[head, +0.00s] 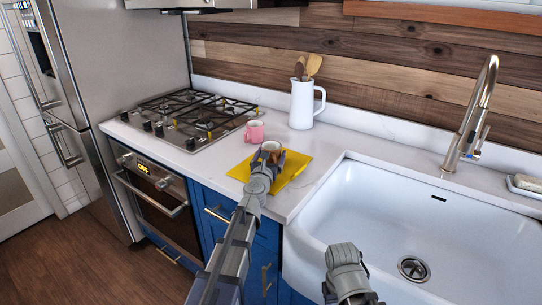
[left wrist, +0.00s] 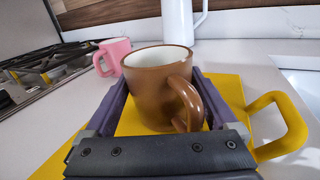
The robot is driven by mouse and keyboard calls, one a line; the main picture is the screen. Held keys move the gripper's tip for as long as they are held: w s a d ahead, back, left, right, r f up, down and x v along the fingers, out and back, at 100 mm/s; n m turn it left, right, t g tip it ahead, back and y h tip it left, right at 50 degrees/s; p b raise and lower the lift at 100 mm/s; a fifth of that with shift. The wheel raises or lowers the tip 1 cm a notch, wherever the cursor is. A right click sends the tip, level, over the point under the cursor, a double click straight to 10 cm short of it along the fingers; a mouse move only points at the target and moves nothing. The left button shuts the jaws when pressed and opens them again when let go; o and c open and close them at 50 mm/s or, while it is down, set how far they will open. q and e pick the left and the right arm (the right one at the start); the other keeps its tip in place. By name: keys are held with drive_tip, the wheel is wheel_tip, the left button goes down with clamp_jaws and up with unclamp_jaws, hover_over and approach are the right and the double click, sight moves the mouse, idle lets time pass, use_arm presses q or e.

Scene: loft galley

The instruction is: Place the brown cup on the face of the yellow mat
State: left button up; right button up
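The brown cup (left wrist: 155,95), white inside, stands upright between the fingers of my left gripper (left wrist: 160,85), its handle toward the wrist camera. The fingers lie along both sides of the cup and appear to touch it. In the head view the cup (head: 270,148) is over the yellow mat (head: 296,163), partly hidden by my left gripper (head: 266,160). The mat (left wrist: 238,92) also shows beneath the cup in the left wrist view; whether the cup's base touches it is unclear. My right gripper (head: 345,262) is low over the sink's front, its fingers not clearly visible.
A pink mug (head: 254,132) stands just left of the mat. A white pitcher (head: 303,104) with wooden utensils is behind it. The gas hob (head: 190,118) is at left, the white sink (head: 440,230) and faucet (head: 473,115) at right.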

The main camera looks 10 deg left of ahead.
use_arm(q)
drive_tip(key=shift+o, duration=0.4)
drive_tip(key=shift+r, duration=0.2)
drive_tip(key=s, duration=1.2)
drive_tip(key=shift+d, duration=0.3)
